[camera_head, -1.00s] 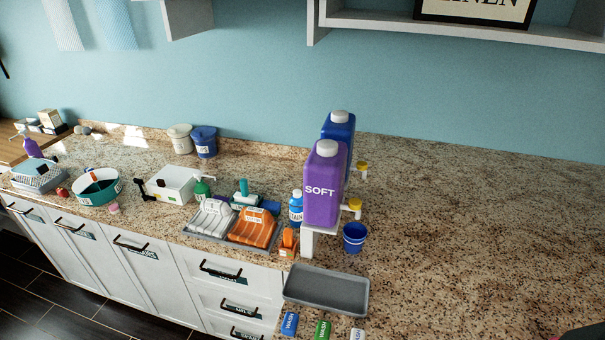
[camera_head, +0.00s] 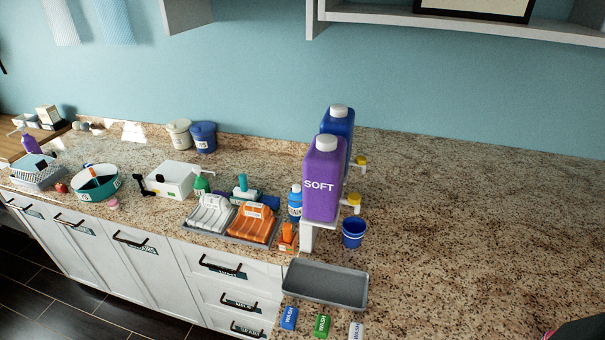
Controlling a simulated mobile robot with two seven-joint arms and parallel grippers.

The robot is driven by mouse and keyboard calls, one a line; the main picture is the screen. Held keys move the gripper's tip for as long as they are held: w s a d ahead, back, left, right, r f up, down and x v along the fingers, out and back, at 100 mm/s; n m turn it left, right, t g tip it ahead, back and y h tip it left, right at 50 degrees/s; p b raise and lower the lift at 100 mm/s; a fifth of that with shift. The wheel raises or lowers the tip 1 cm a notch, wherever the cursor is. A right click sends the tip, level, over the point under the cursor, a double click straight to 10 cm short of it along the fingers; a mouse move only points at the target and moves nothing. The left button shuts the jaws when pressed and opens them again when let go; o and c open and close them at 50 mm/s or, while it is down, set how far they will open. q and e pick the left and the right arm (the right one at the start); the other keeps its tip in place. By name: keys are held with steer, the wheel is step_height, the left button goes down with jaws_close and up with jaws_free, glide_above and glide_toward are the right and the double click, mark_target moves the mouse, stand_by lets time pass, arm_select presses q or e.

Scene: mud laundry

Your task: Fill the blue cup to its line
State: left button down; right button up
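The blue cup (camera_head: 354,233) stands upright on the granite counter, just right of the white dispenser stand (camera_head: 306,237). Its line cannot be made out clearly at this size. A purple jug marked SOFT (camera_head: 321,187) rests on the stand, with a yellow-and-white tap (camera_head: 353,202) sticking out to the right, above the cup. A blue jug (camera_head: 338,125) stands behind it with a similar tap (camera_head: 359,162). Neither gripper's fingers can be seen.
A grey tray (camera_head: 326,285) lies in front of the stand, with blue, green and white tags (camera_head: 322,325) below it. The counter to the right is clear.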

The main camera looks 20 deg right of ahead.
jaws_close()
stand_by(1.1)
